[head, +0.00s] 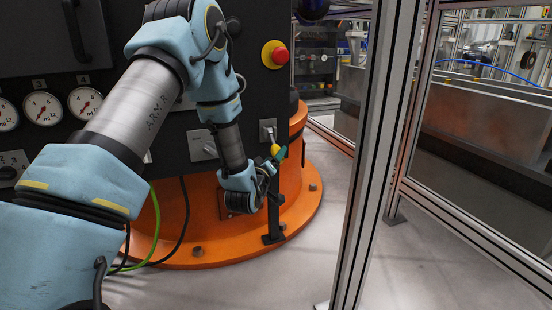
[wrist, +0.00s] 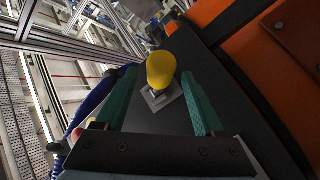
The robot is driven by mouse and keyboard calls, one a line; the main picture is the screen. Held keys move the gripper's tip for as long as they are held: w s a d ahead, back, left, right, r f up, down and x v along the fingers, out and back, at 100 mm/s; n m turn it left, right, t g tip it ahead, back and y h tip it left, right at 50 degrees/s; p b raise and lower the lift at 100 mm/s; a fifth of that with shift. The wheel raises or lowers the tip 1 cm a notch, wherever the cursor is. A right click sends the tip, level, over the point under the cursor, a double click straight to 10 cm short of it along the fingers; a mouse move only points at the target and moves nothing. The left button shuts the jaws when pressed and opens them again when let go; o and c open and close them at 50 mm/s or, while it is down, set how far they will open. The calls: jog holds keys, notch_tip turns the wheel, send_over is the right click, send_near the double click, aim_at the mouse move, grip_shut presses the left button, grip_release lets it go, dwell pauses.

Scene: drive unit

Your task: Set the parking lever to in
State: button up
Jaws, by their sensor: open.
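A lever with a yellow knob (wrist: 161,70) and a grey base plate (wrist: 160,98) is on the dark cabinet's panel. In the head view its yellow knob (head: 276,150) shows below a small grey plate (head: 268,130) at the cabinet's lower right edge. No label naming it is readable. My gripper (wrist: 157,75) is open, with its green fingers on either side of the knob in the wrist view. I cannot tell whether they touch it. In the head view my gripper (head: 274,160) is at the knob, partly hidden by my wrist.
A red emergency button (head: 275,54) is above the lever. Another plate with a handle (head: 202,145) is to its left, partly behind my arm. An orange round base (head: 300,200) stands below. An aluminium fence post (head: 375,150) rises close on the right.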

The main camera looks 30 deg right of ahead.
jog(key=shift+x, duration=1.15)
grip_shut()
dwell(0.6)
